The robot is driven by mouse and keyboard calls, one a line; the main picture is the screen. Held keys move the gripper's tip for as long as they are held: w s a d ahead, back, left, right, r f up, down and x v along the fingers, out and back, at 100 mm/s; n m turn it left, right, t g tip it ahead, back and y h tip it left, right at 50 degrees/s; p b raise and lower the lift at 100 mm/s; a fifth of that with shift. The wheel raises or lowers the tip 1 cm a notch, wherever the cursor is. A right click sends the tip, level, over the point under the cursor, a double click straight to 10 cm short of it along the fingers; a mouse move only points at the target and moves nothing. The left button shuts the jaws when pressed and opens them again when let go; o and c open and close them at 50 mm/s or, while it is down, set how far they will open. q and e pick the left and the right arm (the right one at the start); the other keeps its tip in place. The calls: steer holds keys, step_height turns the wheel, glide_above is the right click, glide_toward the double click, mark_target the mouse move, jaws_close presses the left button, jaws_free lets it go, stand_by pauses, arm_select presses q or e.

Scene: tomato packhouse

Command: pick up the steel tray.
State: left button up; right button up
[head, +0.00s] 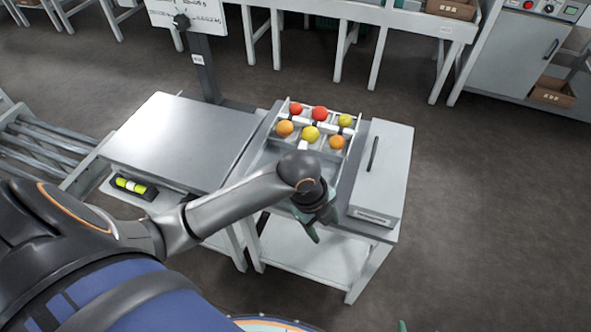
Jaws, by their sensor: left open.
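A pale grey metal tray (266,158) lies on the small work table, left of the white box. Several red, orange and yellow tomatoes sit in its divided far part. My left gripper (318,222) is open and points down over the table's near edge. My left forearm and wrist hide the near part of the tray. I cannot tell whether the gripper touches anything. A small green tip at the bottom edge seems to be part of my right gripper (402,326); the rest is out of frame.
A white box with a dark handle (384,172) stands right of the tray. A flat steel-topped stand (180,140) with a display post (205,65) is at the left, beside a roller conveyor (38,148). Benches line the back. The floor at right is clear.

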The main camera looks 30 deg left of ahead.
arm_select(q)
steer(key=w+a+r+m, duration=0.1)
steer(key=w+a+m, duration=0.1)
steer(key=w+a+r+m+y, duration=0.1)
steer(key=w+m, duration=0.1)
steer(key=w+a+r+m+g, duration=0.1)
steer(key=w+a+m, duration=0.1)
steer(key=m, duration=0.1)
steer(key=shift+w+a+r+y, duration=0.15)
steer(key=shift+a+r+y, duration=0.15)
steer(key=shift+a, duration=0.05)
steer(key=w+a+r+m, duration=0.5)
steer(key=a+r, duration=0.2)
steer(key=a, duration=0.1)
steer(key=shift+g+y, duration=0.4)
steer(key=f, duration=0.3)
steer(key=f+b, duration=0.1)
steer(key=f, duration=0.2)
steer(key=shift+s+a, duration=0.15)
steer(key=shift+s, duration=0.05)
steer(key=shift+f, duration=0.6)
steer(key=shift+a+f, duration=0.1)
steer(key=shift+f, duration=0.3)
steer(key=f, duration=0.1)
steer(key=f+b, duration=0.1)
steer(key=f, duration=0.2)
steer(key=shift+w+a+f, duration=0.1)
steer(key=shift+a+f, duration=0.05)
steer(key=shift+a, duration=0.2)
